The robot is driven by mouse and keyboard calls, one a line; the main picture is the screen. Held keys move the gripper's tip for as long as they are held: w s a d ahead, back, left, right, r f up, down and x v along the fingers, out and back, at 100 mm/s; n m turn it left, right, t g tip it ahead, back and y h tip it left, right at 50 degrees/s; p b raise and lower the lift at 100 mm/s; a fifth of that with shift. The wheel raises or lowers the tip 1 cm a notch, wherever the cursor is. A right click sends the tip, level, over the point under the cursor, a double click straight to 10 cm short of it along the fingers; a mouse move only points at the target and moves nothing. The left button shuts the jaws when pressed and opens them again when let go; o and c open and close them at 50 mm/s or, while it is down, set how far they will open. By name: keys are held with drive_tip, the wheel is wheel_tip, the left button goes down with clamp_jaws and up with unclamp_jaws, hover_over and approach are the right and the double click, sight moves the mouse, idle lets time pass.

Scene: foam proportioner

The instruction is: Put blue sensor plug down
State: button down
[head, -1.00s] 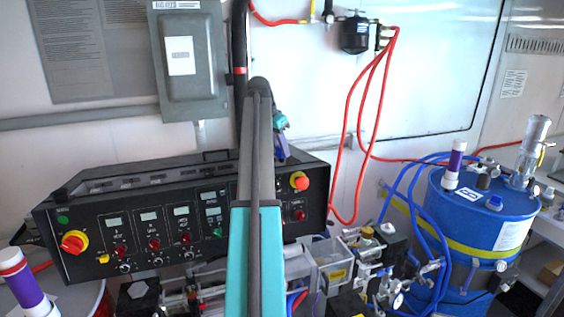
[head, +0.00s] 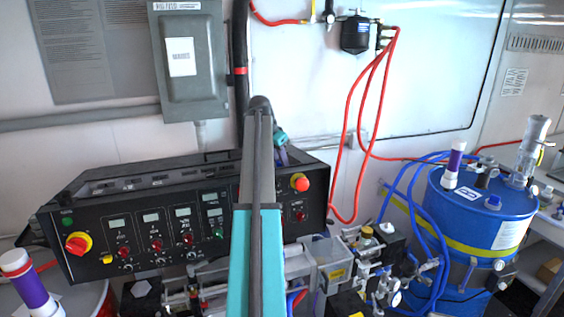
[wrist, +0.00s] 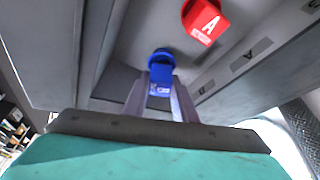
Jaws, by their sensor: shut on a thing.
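The blue sensor plug (wrist: 160,64) is between the purple fingers of my gripper (wrist: 161,84) in the wrist view. My gripper is shut on it. The plug has a rounded blue top and a pale label low on its body. It appears over or against a grey surface; I cannot tell whether it touches. In the head view my gripper (head: 281,156) shows only as a small purple part beside my arm, in front of the wall just above the black control panel. The plug cannot be made out there.
A red plug marked A (wrist: 207,20) is up and right of the blue plug in the wrist view. Grey walls flank that space. Red hoses (head: 350,150) and a blue drum (head: 470,215) are at the right.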

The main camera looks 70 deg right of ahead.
drive_tip(key=shift+f, duration=0.25)
drive_tip(key=c, duration=1.5)
unclamp_jaws()
drive_tip(key=shift+o, duration=0.2)
drive_tip(key=shift+r, duration=0.15)
drive_tip(key=b+v, duration=0.5)
drive_tip(key=v, duration=0.6)
drive_tip(key=shift+r, duration=0.4)
drive_tip(key=shift+a, duration=0.15)
